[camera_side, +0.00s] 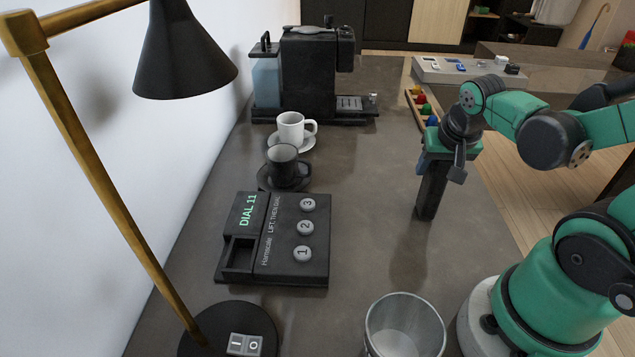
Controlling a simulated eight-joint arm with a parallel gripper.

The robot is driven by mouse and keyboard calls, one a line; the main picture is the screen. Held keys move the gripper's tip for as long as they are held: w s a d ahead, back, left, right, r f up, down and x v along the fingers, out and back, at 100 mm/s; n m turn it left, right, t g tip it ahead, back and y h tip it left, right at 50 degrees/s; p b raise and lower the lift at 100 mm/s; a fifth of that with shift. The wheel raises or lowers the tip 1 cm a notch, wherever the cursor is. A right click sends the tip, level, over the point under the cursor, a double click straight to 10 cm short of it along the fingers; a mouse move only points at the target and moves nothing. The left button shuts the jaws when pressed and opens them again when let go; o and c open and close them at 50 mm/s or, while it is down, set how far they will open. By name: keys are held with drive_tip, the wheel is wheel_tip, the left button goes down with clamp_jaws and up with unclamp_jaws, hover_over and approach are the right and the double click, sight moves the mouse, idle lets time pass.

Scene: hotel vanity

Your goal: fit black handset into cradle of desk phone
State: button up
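The desk phone (283,262) lies on the dark counter, left of centre. It has a green "DIAL 11" display, three round grey keys numbered 1, 2 and 3, and an empty recessed cradle (238,256) at its left front. The black handset (431,193) is a long dark bar, held roughly upright and slightly tilted, to the right of the phone and well apart from it. My gripper (440,165) is shut around its upper part, pointing down. I cannot tell whether the handset's lower end touches the counter.
A metal bin (403,326) stands at the front. A lamp (110,190) rises at left beside an I/O switch (244,344). Behind the phone are a dark cup (283,167), a white cup (292,128) and a coffee machine (315,75). Counter between phone and handset is clear.

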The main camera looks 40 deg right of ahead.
drive_tip(key=shift+o, duration=0.9)
drive_tip(key=shift+r, duration=0.1)
drive_tip(key=v, duration=1.1)
drive_tip(key=shift+a+r, duration=0.2)
drive_tip(key=shift+r, duration=0.15)
drive_tip(key=shift+o, duration=0.4)
drive_tip(key=w+a+f+n+t+y, duration=0.3)
drive_tip(key=w+a+f+n+t, duration=0.1)
drive_tip(key=w+a+n, duration=0.3)
drive_tip(key=shift+a+f+n, duration=0.45)
drive_tip(key=shift+a+n, duration=0.3)
drive_tip(key=shift+n, duration=0.25)
